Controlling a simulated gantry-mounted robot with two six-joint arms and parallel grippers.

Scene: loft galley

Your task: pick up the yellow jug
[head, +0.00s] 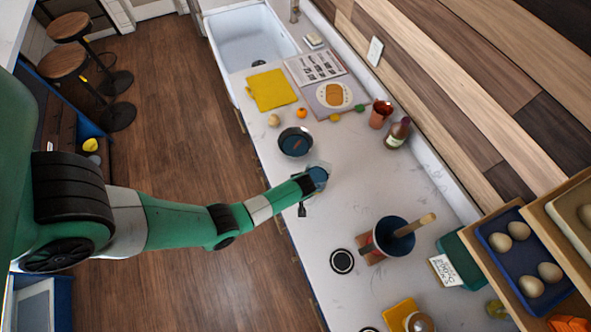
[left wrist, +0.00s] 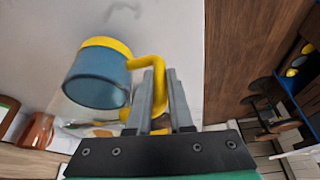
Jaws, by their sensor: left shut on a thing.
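The jug has a blue body with a yellow band and a yellow handle. In the left wrist view the jug (left wrist: 98,78) is left of my fingers, its round blue end facing the camera. My left gripper (left wrist: 162,78) is shut on its handle, with the two fingers close together around the yellow part. In the head view my left gripper (head: 309,184) is over the counter, and the jug (head: 319,175) shows as a small bluish shape at its tip, partly hidden. I cannot tell whether the jug touches the counter. My right gripper is not in view.
A dark bowl (head: 295,142) stands just beyond the jug. A copper cup (head: 380,114) and a bottle (head: 398,133) stand by the wall. Counter right of the jug is clear.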

